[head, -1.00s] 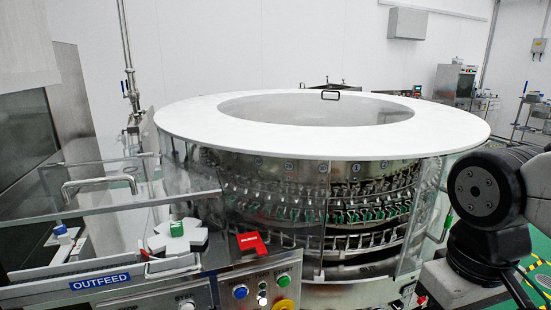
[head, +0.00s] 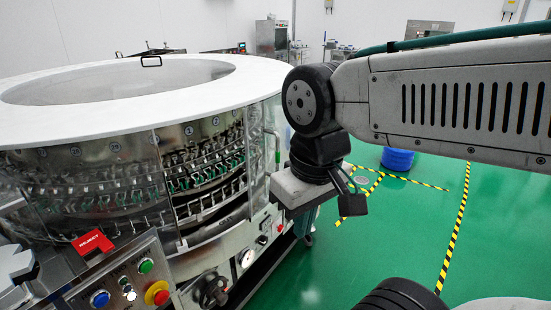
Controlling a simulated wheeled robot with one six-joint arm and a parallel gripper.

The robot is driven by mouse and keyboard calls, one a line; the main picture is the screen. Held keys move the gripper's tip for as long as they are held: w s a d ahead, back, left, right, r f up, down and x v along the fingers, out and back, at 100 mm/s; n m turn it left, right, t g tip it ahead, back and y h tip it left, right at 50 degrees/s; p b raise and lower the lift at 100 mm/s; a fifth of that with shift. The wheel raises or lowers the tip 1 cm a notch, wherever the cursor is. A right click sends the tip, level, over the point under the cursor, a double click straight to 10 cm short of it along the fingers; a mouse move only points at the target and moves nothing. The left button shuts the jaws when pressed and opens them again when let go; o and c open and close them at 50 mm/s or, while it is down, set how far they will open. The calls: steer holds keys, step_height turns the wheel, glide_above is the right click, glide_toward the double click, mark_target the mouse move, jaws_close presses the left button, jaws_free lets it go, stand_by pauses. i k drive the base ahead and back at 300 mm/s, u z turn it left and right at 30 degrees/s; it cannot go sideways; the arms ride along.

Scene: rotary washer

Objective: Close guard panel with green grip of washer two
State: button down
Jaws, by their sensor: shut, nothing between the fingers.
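The rotary washer (head: 95,110) stands at the left, with a white ring top and clear guards around its rows of clamps. A narrow upright green strip, which looks like the green grip (head: 277,148), shows at the washer's right side. The clear guard panel (head: 268,122) beside it is seen nearly edge-on, and how far it stands open is hard to tell. My gripper (head: 352,203) hangs below my wrist, right of the green strip in the picture and apart from it. It is shut and empty. My wrist partly covers the washer's right side.
A control panel with buttons (head: 128,287) and a red reject box (head: 92,243) sit at the front left. A blue drum (head: 397,158) stands behind my arm. Green floor with yellow-black tape (head: 455,235) is largely clear at the right.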

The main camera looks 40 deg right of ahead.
mark_target(253, 217)
steer(key=z, duration=2.15)
steer(key=i, duration=1.15)
steer(key=u, duration=2.2)
